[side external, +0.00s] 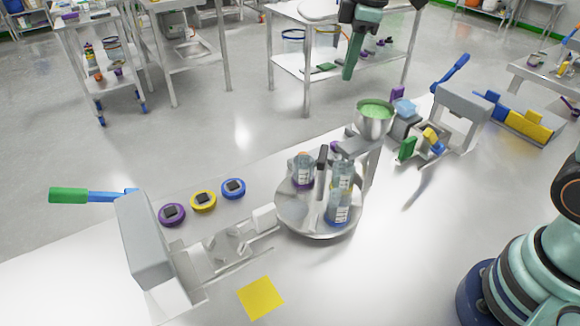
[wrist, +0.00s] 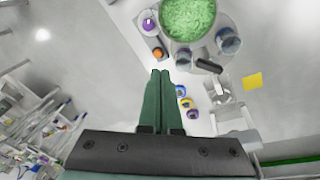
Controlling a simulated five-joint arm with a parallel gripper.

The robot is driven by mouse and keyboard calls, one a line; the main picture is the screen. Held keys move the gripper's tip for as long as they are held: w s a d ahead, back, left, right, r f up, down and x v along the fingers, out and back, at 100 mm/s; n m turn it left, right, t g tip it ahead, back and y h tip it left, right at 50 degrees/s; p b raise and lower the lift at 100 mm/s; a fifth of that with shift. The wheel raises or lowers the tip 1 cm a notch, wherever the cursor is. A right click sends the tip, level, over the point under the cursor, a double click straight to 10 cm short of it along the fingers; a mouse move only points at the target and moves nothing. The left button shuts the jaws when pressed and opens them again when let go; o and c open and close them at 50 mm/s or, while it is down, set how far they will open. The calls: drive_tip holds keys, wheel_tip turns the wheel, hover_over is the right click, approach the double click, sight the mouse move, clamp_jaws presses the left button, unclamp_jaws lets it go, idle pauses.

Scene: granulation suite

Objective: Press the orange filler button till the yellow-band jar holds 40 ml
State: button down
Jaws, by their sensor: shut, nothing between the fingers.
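My gripper (wrist: 160,72) is shut and empty, its green fingers pressed together. In the side view my gripper (side external: 348,74) hangs pointing down, high above the work, behind the hopper. In the wrist view an orange button (wrist: 158,53) sits on a small dark block just past the fingertips. The height gap is unclear, and I cannot make the button out in the side view. Clear labelled jars (side external: 338,200) stand on a round metal turntable (side external: 318,228); jars (wrist: 184,60) also show in the wrist view. I see no clear yellow band, and the fill level is unreadable.
A hopper (side external: 375,122) of green granules (wrist: 188,18) stands beside the turntable. Purple, yellow (side external: 203,201) and blue ringed lids lie in a row. A yellow square (side external: 261,297) lies in front. Grey lever-handled presses (side external: 145,240) stand at both ends of the bench.

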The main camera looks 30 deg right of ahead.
drive_tip(key=w+a+f+n+g, duration=0.2)
drive_tip(key=w+a+f+n, duration=0.2)
drive_tip(key=w+f+n, duration=0.3)
drive_tip(key=shift+w+f, duration=0.4)
drive_tip(key=shift+f, duration=0.05)
drive_tip(key=shift+f, duration=0.15)
wheel_tip(320, 180, down, 14)
drive_tip(key=shift+r, duration=0.1)
idle(0.5)
